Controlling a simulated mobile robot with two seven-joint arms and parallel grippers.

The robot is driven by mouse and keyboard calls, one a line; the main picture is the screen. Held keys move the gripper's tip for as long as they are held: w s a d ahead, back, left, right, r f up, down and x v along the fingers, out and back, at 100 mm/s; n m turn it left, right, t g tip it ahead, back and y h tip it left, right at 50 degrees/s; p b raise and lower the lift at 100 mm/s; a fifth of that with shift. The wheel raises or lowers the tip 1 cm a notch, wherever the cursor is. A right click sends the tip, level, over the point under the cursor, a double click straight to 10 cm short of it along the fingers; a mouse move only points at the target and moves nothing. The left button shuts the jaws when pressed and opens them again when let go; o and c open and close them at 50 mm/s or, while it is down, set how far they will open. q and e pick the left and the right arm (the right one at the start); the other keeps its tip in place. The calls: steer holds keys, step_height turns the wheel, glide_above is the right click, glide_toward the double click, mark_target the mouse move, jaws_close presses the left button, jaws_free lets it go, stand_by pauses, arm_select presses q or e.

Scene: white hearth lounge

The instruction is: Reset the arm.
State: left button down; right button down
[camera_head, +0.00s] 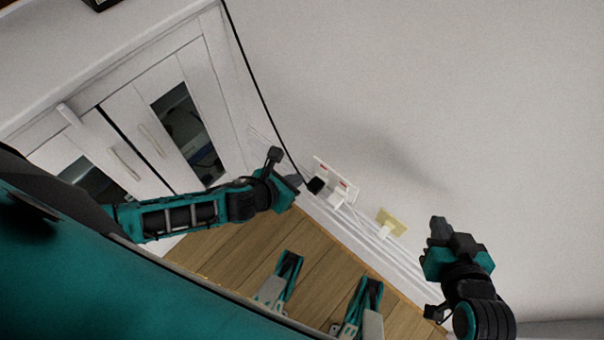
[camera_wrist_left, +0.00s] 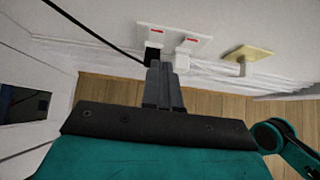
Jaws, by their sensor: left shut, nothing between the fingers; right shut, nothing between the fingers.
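My left gripper (camera_head: 294,181) reaches in from the left, in front of the white cabinet and near the wall sockets. In the left wrist view its dark fingers (camera_wrist_left: 163,90) are together and empty. Their tips overlap the lower side of a black plug in the picture; I cannot tell whether they touch it. My right gripper (camera_head: 438,230) is raised at the lower right against the plain wall; it is shut with nothing seen in it.
A white cabinet (camera_head: 120,125) with glass panes stands at the left. A white socket plate (camera_head: 322,168) with a black plug (camera_head: 316,186) and a yellowish plate (camera_head: 391,222) are low on the wall. A black cable (camera_head: 250,75) runs down the wall. Wooden floor (camera_head: 235,250) lies below.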

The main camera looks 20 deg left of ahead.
arm_select(q)
steer(key=shift+s+r, duration=0.3)
steer(key=shift+r, duration=0.1)
arm_select(e)
steer(key=shift+r, duration=0.2)
